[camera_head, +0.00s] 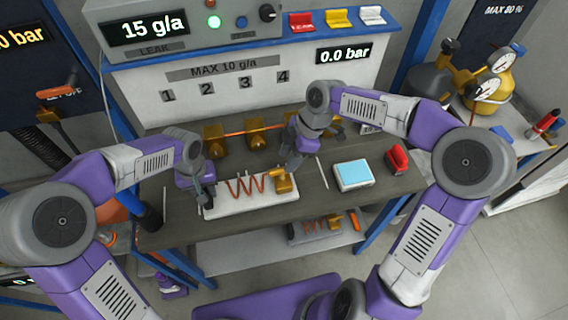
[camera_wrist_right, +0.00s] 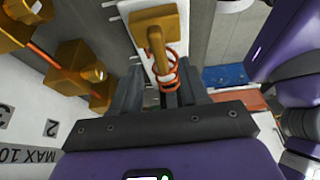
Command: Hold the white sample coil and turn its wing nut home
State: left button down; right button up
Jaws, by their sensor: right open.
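The white sample board (camera_head: 222,208) lies on the bench with a copper coil (camera_head: 245,188) along it. A brass fitting with its wing nut (camera_head: 283,183) is at the board's right end. My left gripper (camera_head: 207,202) is low at the board's left end; I cannot tell whether its fingers are apart or closed. My right gripper (camera_head: 286,170) is above the fitting, pointing down. In the right wrist view its fingers (camera_wrist_right: 162,95) are open, with the brass fitting (camera_wrist_right: 155,38) and orange coil turns (camera_wrist_right: 168,78) beyond and between them. Contact is not clear.
Brass blocks (camera_head: 255,138) on an orange tube stand behind, under numbers 1 to 4. A blue-white box (camera_head: 353,175) and a red object (camera_head: 397,158) lie right on the bench. Bare bench (camera_head: 170,232) shows at the front left.

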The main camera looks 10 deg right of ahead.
aim_at(282, 168)
jog(key=shift+x, duration=1.95)
grip_shut()
